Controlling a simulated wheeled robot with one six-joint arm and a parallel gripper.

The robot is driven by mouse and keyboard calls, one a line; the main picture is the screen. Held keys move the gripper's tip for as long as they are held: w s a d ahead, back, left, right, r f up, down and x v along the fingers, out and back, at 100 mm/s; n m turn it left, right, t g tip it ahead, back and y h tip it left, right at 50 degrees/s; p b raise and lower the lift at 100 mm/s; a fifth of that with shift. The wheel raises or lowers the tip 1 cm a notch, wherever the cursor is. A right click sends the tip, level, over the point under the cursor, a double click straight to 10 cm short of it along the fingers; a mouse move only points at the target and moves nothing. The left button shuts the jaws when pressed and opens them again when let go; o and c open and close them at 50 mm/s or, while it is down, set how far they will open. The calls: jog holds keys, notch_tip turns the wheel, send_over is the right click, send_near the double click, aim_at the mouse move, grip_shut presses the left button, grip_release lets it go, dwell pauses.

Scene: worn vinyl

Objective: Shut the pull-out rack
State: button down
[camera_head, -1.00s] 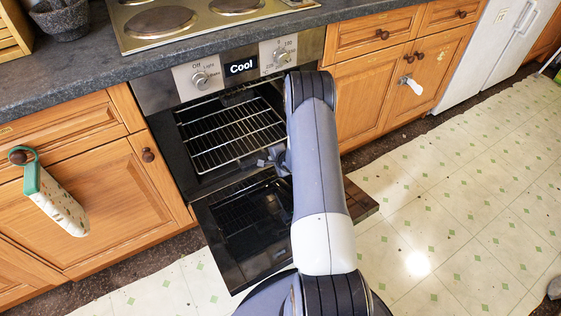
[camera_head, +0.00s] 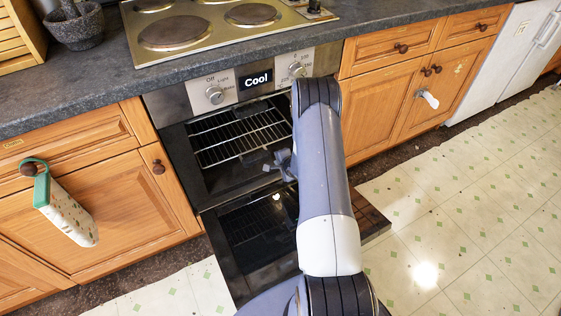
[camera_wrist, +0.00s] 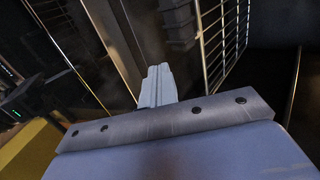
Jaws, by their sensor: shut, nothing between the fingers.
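The wire rack (camera_head: 240,137) sits in the open oven, level, its front bars near the oven mouth. My gripper (camera_head: 280,161) is at the oven mouth, at the right part of the rack's front edge. Its fingers are shut and empty, and they show as a pale block in the wrist view (camera_wrist: 158,78). The rack's bars (camera_wrist: 222,40) stand close beside the fingertips in the wrist view. My arm hides the rack's right end, and I cannot tell whether the fingers touch the rack.
The oven door (camera_head: 250,240) hangs open below the rack, under my arm. The counter (camera_head: 90,85) and hob (camera_head: 205,30) are above. A green-looped board (camera_head: 70,212) hangs from the left cupboard knob. Bare floor (camera_head: 470,225) lies to the right.

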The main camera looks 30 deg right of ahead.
jog(key=p+v, duration=0.2)
jog(key=v, duration=0.8)
jog(key=shift+s, duration=0.3)
